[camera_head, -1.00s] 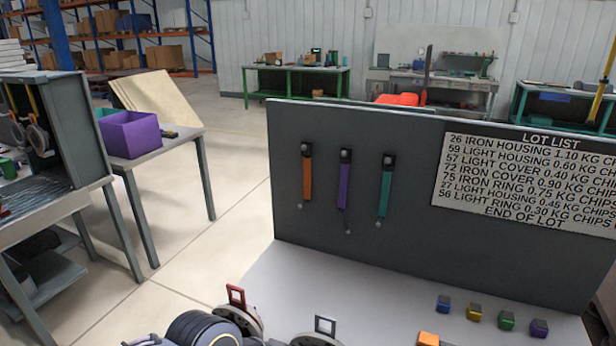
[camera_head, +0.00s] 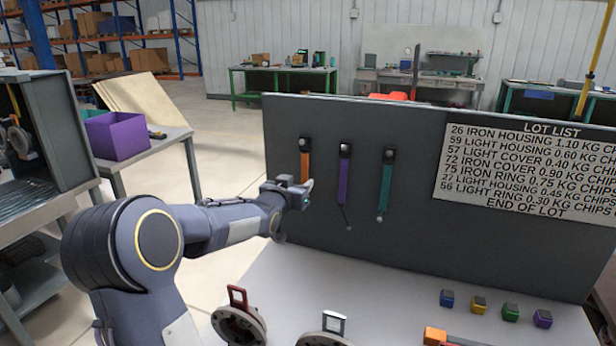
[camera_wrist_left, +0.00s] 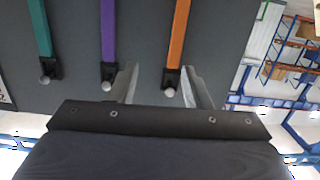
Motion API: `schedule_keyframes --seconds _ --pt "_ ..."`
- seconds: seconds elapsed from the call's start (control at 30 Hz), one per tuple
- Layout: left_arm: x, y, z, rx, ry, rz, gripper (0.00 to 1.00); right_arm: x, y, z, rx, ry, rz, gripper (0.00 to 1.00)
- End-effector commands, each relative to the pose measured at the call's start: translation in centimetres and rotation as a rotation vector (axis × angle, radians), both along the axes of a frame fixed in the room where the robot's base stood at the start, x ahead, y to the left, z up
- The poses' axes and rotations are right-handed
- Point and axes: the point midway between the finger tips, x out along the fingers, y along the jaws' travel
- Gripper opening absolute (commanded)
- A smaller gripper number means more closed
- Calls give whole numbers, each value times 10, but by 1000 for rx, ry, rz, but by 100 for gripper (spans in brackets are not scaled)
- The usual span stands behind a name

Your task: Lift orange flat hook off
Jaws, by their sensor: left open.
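The orange flat hook (camera_head: 305,166) hangs by its black head on the grey upright board, left of a purple hook (camera_head: 343,182) and a teal hook (camera_head: 385,188). My left gripper (camera_head: 303,193) is in front of the board and hides the orange hook's lower part. In the left wrist view, the orange hook (camera_wrist_left: 179,42) runs down to its black end and round knob, which show between the two open fingers (camera_wrist_left: 165,88). I cannot tell how far the fingertips are from the board. My right gripper is not in view.
The grey board (camera_head: 350,250) stands at the back of a light table and bears a white lot list (camera_head: 530,165). Two round weights with frame handles (camera_head: 238,318) and several coloured cubes (camera_head: 479,304) are on the table. A purple bin (camera_head: 117,135) stands left.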

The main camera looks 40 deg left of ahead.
Motion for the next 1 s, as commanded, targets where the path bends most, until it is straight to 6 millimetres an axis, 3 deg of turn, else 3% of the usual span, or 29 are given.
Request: schedule_keyframes --seconds 0.1,0.2,0.8,1.0 --pt "17 25 -7 50 -76 5 44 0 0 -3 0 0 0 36" --pt "25 33 -5 68 -108 3 44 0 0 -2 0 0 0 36" --pt "91 62 1 70 -111 2 44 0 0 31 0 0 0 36" --pt "95 63 0 70 -112 3 44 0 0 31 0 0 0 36"
